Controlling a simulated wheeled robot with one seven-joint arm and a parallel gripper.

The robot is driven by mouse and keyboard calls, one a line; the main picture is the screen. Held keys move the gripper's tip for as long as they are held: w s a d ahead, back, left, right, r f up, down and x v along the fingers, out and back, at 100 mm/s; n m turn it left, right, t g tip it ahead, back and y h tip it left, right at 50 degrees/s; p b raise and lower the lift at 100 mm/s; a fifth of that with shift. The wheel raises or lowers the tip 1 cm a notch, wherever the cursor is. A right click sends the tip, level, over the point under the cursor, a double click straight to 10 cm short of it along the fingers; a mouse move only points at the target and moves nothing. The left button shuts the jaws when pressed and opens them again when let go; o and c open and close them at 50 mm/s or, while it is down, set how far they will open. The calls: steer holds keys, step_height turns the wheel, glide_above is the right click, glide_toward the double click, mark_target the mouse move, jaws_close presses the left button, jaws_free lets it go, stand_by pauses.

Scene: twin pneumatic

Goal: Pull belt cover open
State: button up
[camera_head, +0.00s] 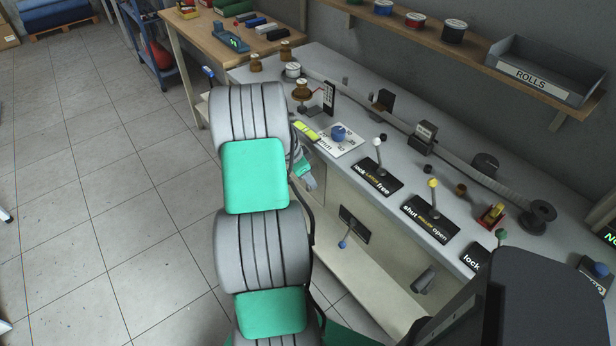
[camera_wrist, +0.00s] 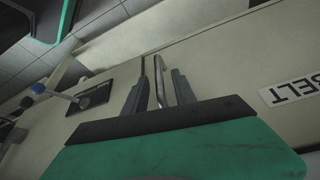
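The cream panel (camera_wrist: 235,65) with the upside-down BELT label (camera_wrist: 291,90) fills the right of the wrist view; I take it as the belt cover. A slim metal bar handle (camera_wrist: 160,80) stands out from it. My gripper (camera_wrist: 158,84) has its two grey fingers apart, with the bar between them. I cannot tell whether either finger touches the bar. In the head view my gripper (camera_head: 306,174) is partly hidden beside my arm, in front of the cream bench front. The handle and label are hidden there.
A blue-knobbed lever (camera_head: 343,243) on a black plate sits low on the bench front; its knob also shows in the wrist view (camera_wrist: 38,88). The bench top (camera_head: 345,100) holds several levers and spools. The tiled floor (camera_head: 100,180) at left is clear.

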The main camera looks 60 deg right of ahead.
steer(key=shift+c, duration=0.2)
jaws_close()
stand_by(1.1)
